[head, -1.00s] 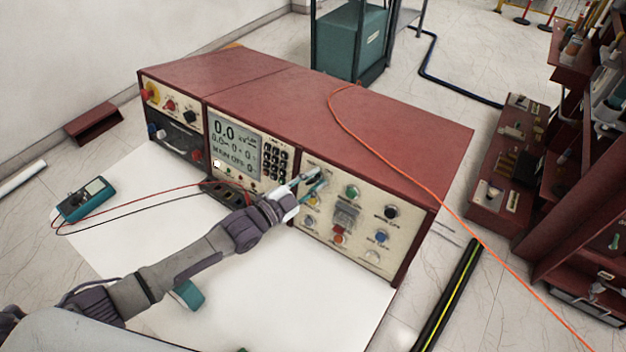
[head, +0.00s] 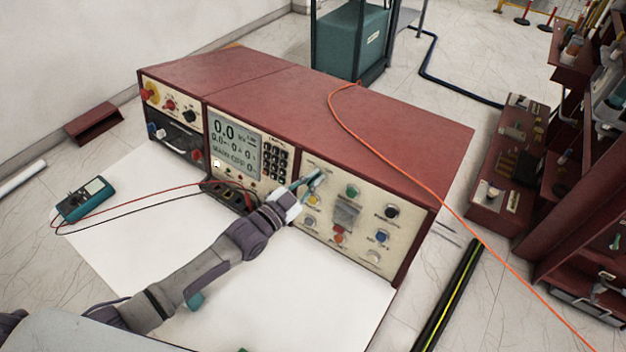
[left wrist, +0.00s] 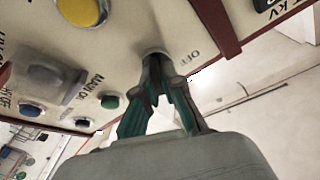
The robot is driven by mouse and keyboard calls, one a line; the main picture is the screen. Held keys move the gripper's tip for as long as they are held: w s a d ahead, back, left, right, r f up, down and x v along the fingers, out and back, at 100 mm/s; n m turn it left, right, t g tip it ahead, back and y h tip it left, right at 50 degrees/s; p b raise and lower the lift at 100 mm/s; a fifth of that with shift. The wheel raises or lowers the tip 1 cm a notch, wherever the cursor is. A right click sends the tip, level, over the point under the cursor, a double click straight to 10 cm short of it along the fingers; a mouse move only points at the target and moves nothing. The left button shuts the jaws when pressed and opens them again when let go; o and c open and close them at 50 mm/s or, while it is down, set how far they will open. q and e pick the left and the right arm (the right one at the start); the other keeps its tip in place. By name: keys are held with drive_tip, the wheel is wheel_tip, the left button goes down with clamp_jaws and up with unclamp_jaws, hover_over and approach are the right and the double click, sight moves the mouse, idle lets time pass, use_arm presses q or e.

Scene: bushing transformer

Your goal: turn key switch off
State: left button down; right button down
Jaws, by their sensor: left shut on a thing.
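The red test console (head: 340,115) stands on a white table, its cream right-hand panel (head: 375,220) carrying several coloured buttons and knobs. The key switch (left wrist: 154,51) is at the panel's upper left; in the left wrist view its base shows between my fingertips beside an "OFF" label. My left gripper (head: 314,178) reaches the panel there. In the left wrist view the left gripper (left wrist: 158,62) has its green-and-grey fingers shut on the key switch. The fingers hide most of the key, so its angle cannot be told. My right gripper is not in view.
A yellow button (left wrist: 80,10) and a green button (left wrist: 110,101) are close to the fingers. A teal multimeter (head: 86,199) with red and black leads lies at the table's left. An orange cable (head: 410,175) crosses the console top. The table front is largely bare.

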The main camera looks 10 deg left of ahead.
use_arm(q)
drive_tip(key=n+t+y, duration=0.1)
drive_tip(key=n, duration=0.4)
drive_tip(key=n+y, duration=0.1)
drive_tip(key=n, duration=0.1)
drive_tip(key=n+y+p, duration=0.1)
drive_tip(key=n, duration=0.1)
drive_tip(key=shift+a+r+n+t, duration=0.1)
drive_tip(key=shift+n+t, duration=0.2)
drive_tip(key=shift+t, duration=0.1)
drive_tip(key=n+y+p, duration=0.2)
drive_tip(key=n, duration=0.2)
drive_tip(key=shift+a+n, duration=0.1)
drive_tip(key=shift+n, duration=0.2)
drive_tip(key=shift+n+y+p, duration=0.65)
drive_tip(key=shift+n+y, duration=0.05)
drive_tip(key=shift+n, duration=1.1)
drive_tip(key=shift+a, duration=0.1)
drive_tip(key=c, duration=1.3)
unclamp_jaws()
drive_tip(key=shift+w, duration=0.1)
